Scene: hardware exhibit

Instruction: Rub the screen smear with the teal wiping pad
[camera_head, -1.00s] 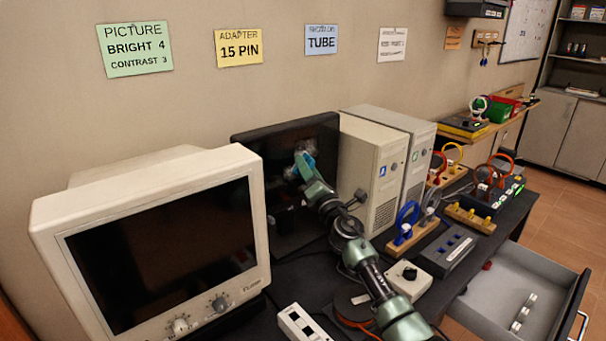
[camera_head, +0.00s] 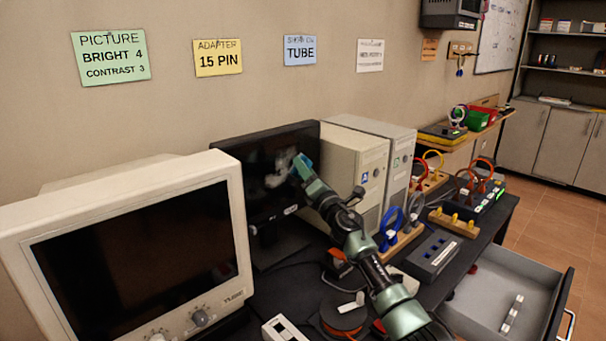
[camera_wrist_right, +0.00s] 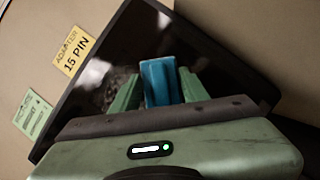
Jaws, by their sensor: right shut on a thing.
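The dark flat screen (camera_head: 230,150) stands behind the beige monitor, and a pale grey smear (camera_head: 279,170) shows on it. In the right wrist view the smear (camera_wrist_right: 95,73) shows as whitish patches left of the gripper. My right gripper (camera_head: 303,171) is shut on the teal wiping pad (camera_head: 302,161), at the screen's right part, just right of the smear. The pad (camera_wrist_right: 157,77) sits between both fingers in the wrist view and faces the screen; whether it touches the glass I cannot tell. My left gripper is not in view.
A beige CRT monitor (camera_head: 140,245) stands at the left front. Beige computer towers (camera_head: 350,165) stand close to the right of the screen. Coloured cable stands, a grey switch box (camera_head: 432,255) and an orange spool (camera_head: 343,318) crowd the bench. An open drawer (camera_head: 510,290) juts out at right.

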